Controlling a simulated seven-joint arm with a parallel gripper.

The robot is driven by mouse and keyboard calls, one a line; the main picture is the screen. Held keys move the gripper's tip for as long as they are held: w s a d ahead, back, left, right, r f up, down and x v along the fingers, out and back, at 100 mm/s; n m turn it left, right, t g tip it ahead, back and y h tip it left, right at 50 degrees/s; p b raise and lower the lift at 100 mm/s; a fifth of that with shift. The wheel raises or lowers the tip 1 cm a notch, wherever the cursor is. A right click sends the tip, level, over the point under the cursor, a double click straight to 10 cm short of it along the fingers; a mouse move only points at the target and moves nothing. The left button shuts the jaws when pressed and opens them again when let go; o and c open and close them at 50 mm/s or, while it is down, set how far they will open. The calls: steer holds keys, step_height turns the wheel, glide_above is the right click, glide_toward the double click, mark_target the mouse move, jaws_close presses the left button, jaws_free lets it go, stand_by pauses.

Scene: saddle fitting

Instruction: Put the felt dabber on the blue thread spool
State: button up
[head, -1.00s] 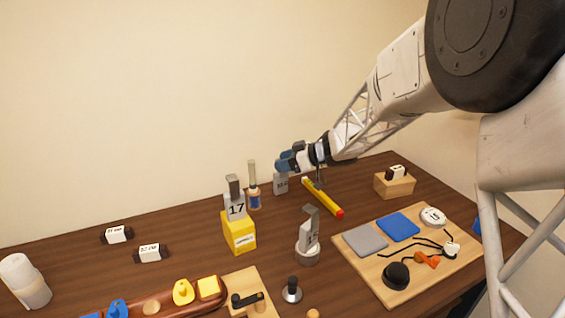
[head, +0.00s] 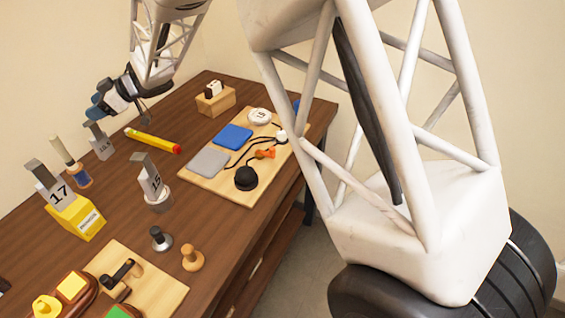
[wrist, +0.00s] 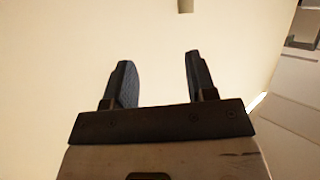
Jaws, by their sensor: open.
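The blue thread spool (head: 80,178) stands on the table at the left of the head view, behind the yellow box. A pale cream stick (head: 62,151), which looks like the felt dabber, stands upright on top of the spool. It appears to rest on it, but I cannot tell how deeply it is seated. My gripper (head: 96,110) is up and to the right of the stick in the head view, apart from it. In the wrist view my gripper (wrist: 158,75) has its two dark fingers spread with nothing between them. The spool and stick are not in the wrist view.
A grey tag (head: 100,147) stands below my gripper. Nearby are the yellow box (head: 82,220) with its "17" tag (head: 57,194), a yellow bar (head: 150,140) and a "15" tag (head: 150,180). A board (head: 203,186) with pads and cords lies to the right.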

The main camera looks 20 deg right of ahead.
steer(key=d+r+m+t+h, duration=0.3)
steer(key=d+r+m+t, duration=0.15)
steer(key=d, duration=0.65)
steer(key=d+r+m+t+h, duration=0.4)
steer(key=d+r+t, duration=0.15)
steer(key=d, duration=0.45)
steer(key=s+d+r+m+h, duration=0.2)
steer(key=s+d+m+h, duration=0.15)
steer(key=s+d, duration=0.5)
steer(key=s+d+f+m+g+h, duration=0.3)
steer(key=s+d+m+g+h, duration=0.15)
steer(key=s+d, duration=0.9)
steer(key=s+f+g, duration=0.2)
steer(key=s, duration=0.8)
steer(key=s+d+f+m+g+y, duration=0.1)
steer(key=s+f+g, duration=0.1)
steer(key=s, duration=0.8)
steer(key=shift+s+f+y, duration=0.3)
steer(key=shift+f, duration=0.25)
steer(key=shift+g, duration=0.25)
